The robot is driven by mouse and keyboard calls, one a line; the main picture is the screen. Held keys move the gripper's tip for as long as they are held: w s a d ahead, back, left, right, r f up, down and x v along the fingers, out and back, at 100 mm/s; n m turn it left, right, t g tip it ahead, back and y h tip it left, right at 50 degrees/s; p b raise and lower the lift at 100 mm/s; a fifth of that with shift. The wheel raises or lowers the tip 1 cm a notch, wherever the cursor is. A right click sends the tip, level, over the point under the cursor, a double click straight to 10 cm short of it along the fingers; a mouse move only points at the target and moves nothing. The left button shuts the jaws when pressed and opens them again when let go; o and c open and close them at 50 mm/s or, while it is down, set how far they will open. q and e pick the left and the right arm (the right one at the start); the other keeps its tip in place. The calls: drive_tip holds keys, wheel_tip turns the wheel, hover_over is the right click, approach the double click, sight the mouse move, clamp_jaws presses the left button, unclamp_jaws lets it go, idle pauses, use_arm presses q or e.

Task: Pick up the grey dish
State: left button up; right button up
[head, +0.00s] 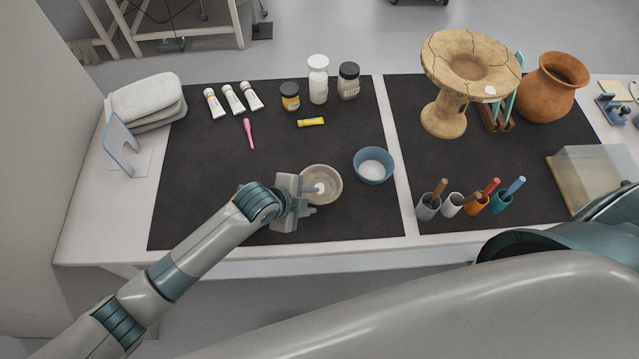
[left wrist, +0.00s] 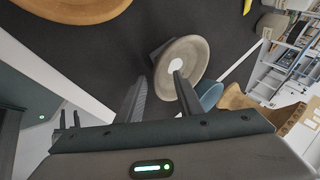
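The grey dish (head: 329,174) is a shallow round bowl on the dark mat, with a small white patch inside. My left gripper (head: 309,189) is at its left side in the head view and covers part of its near-left rim. In the left wrist view the dish (left wrist: 190,52) lies just beyond the fingertips. My left gripper (left wrist: 160,82) has its fingers spread there. One finger overlaps the dish's inside and the other is outside the rim. Whether either touches the dish is unclear. My right gripper is out of view.
A blue bowl (head: 374,166) with white contents stands close right of the dish. Cups with tools (head: 452,204) stand to the right. Mat left of the gripper is clear.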

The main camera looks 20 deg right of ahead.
use_arm(q)
drive_tip(key=shift+x, duration=1)
drive_tip(key=shift+a, duration=0.1)
drive_tip(key=shift+c, duration=0.4)
